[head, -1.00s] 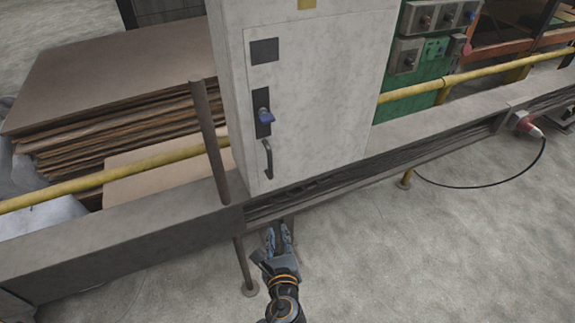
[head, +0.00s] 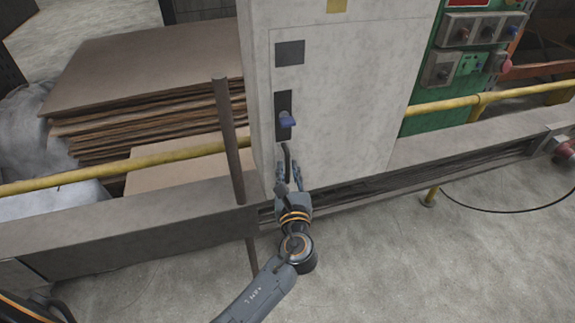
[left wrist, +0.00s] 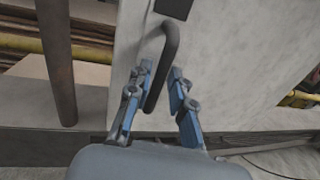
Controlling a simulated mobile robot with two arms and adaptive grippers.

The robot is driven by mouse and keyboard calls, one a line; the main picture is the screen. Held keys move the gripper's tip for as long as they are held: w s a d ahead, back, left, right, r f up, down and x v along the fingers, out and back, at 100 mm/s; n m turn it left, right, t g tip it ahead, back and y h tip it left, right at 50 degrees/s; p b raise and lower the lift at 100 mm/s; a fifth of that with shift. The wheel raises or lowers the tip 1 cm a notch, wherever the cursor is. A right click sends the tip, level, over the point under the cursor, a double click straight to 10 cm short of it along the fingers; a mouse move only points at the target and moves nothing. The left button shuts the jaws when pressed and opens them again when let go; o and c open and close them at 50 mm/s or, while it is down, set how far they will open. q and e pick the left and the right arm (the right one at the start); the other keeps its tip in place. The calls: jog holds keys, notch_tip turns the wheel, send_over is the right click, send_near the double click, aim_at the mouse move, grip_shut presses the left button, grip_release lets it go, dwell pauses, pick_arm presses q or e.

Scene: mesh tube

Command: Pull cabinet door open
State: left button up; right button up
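The grey-white cabinet door (head: 345,110) is closed on the tall cabinet. Its dark curved handle (head: 287,158) is at the door's lower left, below a blue latch knob (head: 287,120). My left gripper (head: 289,175) is open at the lower part of the handle. In the left wrist view, the handle (left wrist: 171,45) hangs down between the two blue-padded fingers of my left gripper (left wrist: 162,78). The fingers are on either side of it with a visible gap at the right finger; contact at the left finger is unclear. My right gripper is not in view.
A rusty upright post (head: 229,140) stands just left of the cabinet; it also shows in the left wrist view (left wrist: 58,60). A grey beam (head: 120,222) runs below the door. A yellow rail (head: 110,170) and stacked boards (head: 150,90) are at left. The floor at right is open.

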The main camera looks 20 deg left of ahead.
pick_arm(q)
jog(key=shift+x, duration=0.85)
jog(key=shift+c, duration=0.4)
grip_shut()
jog(key=shift+s+d, duration=0.15)
